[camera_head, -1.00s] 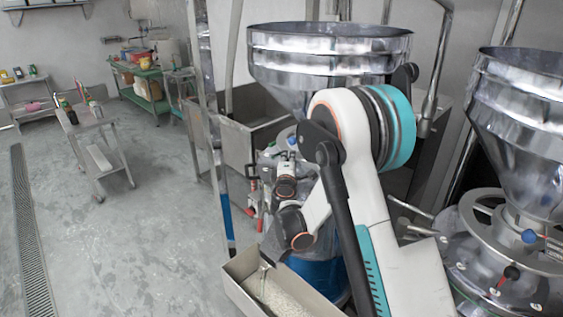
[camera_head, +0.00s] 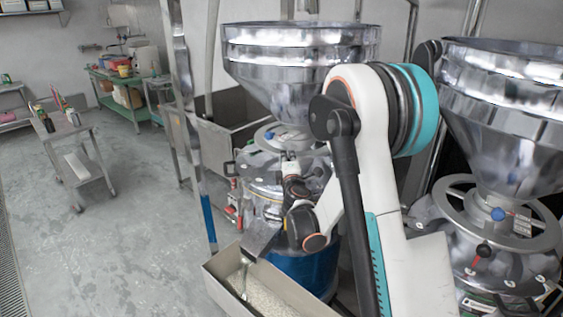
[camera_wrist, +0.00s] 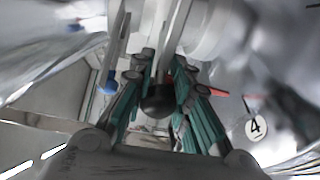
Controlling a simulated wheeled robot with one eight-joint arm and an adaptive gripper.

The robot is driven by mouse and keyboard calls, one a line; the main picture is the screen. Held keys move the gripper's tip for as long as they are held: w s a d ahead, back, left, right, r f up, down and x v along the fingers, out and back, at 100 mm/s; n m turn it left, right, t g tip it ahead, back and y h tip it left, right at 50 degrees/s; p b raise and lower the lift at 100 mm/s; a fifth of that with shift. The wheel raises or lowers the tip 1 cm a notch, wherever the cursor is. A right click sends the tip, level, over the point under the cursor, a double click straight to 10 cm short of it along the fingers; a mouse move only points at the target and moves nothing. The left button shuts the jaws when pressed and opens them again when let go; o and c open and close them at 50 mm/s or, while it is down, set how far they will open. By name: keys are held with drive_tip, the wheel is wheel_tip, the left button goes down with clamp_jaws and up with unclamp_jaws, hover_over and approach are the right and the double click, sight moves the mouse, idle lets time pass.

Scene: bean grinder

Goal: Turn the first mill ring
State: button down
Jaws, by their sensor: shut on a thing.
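A red pointer (camera_wrist: 210,92) and a round label marked 4 (camera_wrist: 256,128) show to the right. A blue knob (camera_wrist: 107,84) shows to the left. In the head view the fingertips are too small to make out.
A second mill (camera_head: 510,100) stands at the right, with its handwheel ring (camera_head: 455,215) uncovered. A metal trough of pale grains (camera_head: 222,290) sits low in front of the nearer mill. A steel post (camera_head: 195,140) stands left of it. A small cart (camera_head: 80,165) and open floor lie left.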

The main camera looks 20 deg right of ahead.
drive_tip(key=shift+s+d, duration=0.2)
drive_tip(key=shift+d, duration=0.2)
drive_tip(key=c, duration=1.4)
unclamp_jaws()
drive_tip(key=shift+d, duration=0.1)
drive_tip(key=shift+s+a, duration=0.15)
drive_tip(key=shift+a, duration=0.05)
drive_tip(key=v, duration=1.1)
drive_tip(key=shift+s+a, duration=0.1)
drive_tip(key=shift+s, duration=0.15)
